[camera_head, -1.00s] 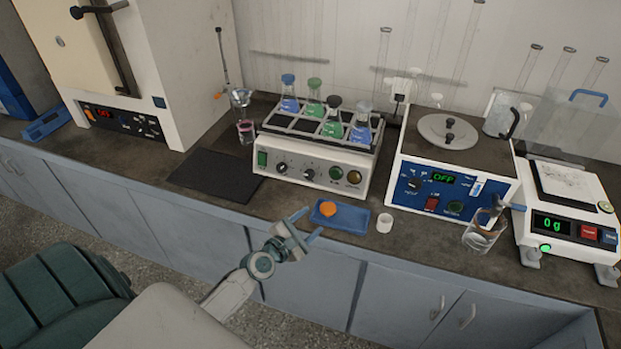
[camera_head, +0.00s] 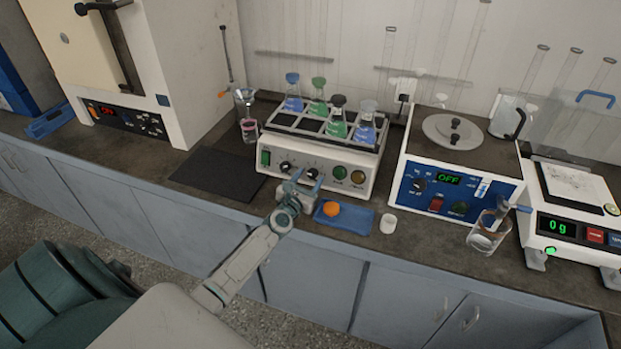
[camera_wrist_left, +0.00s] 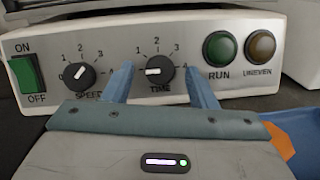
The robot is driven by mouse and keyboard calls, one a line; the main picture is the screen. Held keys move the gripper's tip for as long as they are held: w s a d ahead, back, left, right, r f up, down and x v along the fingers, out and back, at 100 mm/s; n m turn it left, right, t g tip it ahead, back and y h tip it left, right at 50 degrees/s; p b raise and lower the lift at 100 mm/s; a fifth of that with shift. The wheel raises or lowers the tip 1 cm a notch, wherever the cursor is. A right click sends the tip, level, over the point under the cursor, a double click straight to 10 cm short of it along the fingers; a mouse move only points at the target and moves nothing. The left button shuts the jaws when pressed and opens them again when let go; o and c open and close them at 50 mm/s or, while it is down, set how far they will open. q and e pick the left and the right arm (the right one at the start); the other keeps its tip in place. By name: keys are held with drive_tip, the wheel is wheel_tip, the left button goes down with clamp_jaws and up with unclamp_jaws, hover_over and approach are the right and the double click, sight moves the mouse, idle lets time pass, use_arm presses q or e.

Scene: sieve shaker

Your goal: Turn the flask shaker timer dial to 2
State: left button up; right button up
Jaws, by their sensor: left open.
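The flask shaker (camera_head: 322,150) stands on the bench with flasks in its rack. In the left wrist view its black TIME dial (camera_wrist_left: 159,75) shows between my fingers, its white mark pointing left, away from the 2 above it. My left gripper (camera_head: 302,175) is open in front of the panel; in the left wrist view its blue fingers (camera_wrist_left: 160,85) stand either side of the dial. I cannot tell whether they touch it. The SPEED dial (camera_wrist_left: 80,77) is just left of the left finger. My right gripper is not in view.
The green RUN button (camera_wrist_left: 219,48) is right of the TIME dial. A blue tray (camera_head: 356,222) with an orange object (camera_head: 331,209) lies in front of the shaker. A white cup (camera_head: 388,223) stands beside it. A dark mat (camera_head: 215,174) lies left.

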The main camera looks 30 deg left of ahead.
use_arm(q)
drive_tip(key=shift+w+a, duration=0.1)
drive_tip(key=shift+w, duration=0.65)
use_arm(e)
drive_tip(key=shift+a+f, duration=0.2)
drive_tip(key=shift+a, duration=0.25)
use_arm(q)
drive_tip(key=c, duration=1)
drive_tip(key=shift+o, duration=0.2)
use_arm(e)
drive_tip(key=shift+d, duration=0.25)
